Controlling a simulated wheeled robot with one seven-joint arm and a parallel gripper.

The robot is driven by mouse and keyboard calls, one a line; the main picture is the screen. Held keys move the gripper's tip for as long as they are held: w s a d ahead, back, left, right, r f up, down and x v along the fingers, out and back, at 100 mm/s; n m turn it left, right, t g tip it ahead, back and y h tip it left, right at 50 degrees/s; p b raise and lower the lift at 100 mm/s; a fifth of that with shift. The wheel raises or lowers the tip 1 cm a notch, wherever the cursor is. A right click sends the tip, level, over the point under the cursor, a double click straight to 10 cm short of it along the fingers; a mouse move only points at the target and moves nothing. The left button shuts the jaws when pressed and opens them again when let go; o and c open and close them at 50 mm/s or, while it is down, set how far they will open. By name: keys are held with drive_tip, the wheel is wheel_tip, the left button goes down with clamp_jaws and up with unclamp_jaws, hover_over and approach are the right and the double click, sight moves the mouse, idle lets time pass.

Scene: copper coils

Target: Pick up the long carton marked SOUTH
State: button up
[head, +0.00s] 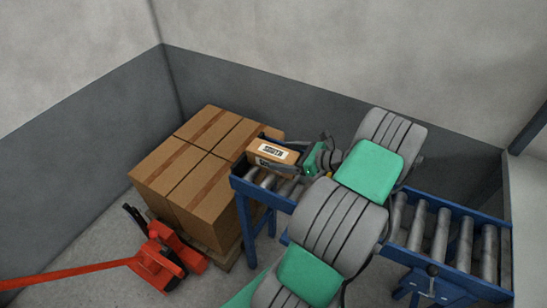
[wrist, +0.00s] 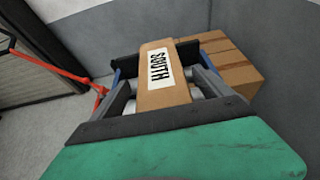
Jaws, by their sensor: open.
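The long carton marked SOUTH (head: 262,149) is brown with a white label and lies at the left end of the blue roller conveyor (head: 410,235). In the wrist view the carton (wrist: 155,95) extends away from me, with its label readable. My gripper (head: 300,145) is at the carton's right end in the head view. In the wrist view the open fingers of my gripper (wrist: 162,58) lie one on each side of the carton. I cannot tell whether either finger touches it. My arm hides part of the conveyor's middle.
A stack of large brown cartons (head: 190,170) stands on a pallet left of the conveyor. A red pallet jack (head: 160,255) is in front of it. Grey walls (head: 90,115) close in behind. Bare rollers (head: 440,235) show at the conveyor's right.

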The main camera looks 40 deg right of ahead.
sight(277, 155)
drive_tip(key=x, duration=0.3)
drive_tip(key=shift+w, duration=0.25)
drive_tip(key=c, duration=1.9)
